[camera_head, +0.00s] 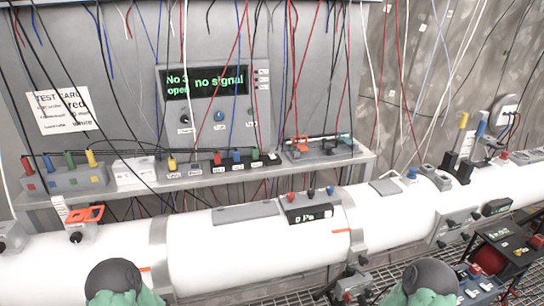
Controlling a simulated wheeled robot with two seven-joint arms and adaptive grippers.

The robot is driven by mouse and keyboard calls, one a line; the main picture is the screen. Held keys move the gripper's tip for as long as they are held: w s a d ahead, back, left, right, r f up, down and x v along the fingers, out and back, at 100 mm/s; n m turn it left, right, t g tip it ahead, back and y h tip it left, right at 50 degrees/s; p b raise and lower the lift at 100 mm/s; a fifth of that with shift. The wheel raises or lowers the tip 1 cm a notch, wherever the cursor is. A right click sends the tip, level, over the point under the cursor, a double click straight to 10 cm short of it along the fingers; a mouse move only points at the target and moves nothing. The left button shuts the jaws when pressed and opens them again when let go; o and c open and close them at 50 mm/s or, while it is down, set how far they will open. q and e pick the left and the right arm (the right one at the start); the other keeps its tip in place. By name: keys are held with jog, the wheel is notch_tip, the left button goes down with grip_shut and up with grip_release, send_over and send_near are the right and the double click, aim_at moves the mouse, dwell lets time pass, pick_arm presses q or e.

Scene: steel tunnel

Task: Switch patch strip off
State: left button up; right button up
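A long strip (218,164) with yellow, red, blue, green and black plugs or knobs and small white labels lies on the grey shelf, below the display panel. It looks like the patch strip, but I cannot be sure. A grey unit (321,150) with orange and red parts stands to its right on the shelf. I cannot make out any switch position. Two dark domes with green parts at the bottom edge look like parts of my arms. No gripper fingers show, and nothing of mine is near the strip.
A display panel (214,95) reads "No 3 open" and "no signal". A grey box (62,178) with coloured plugs sits on the shelf's left. A white pipe (255,250) with boxes on it runs across in front. Many hanging cables cross the shelf area.

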grip_shut()
dwell(1.0)
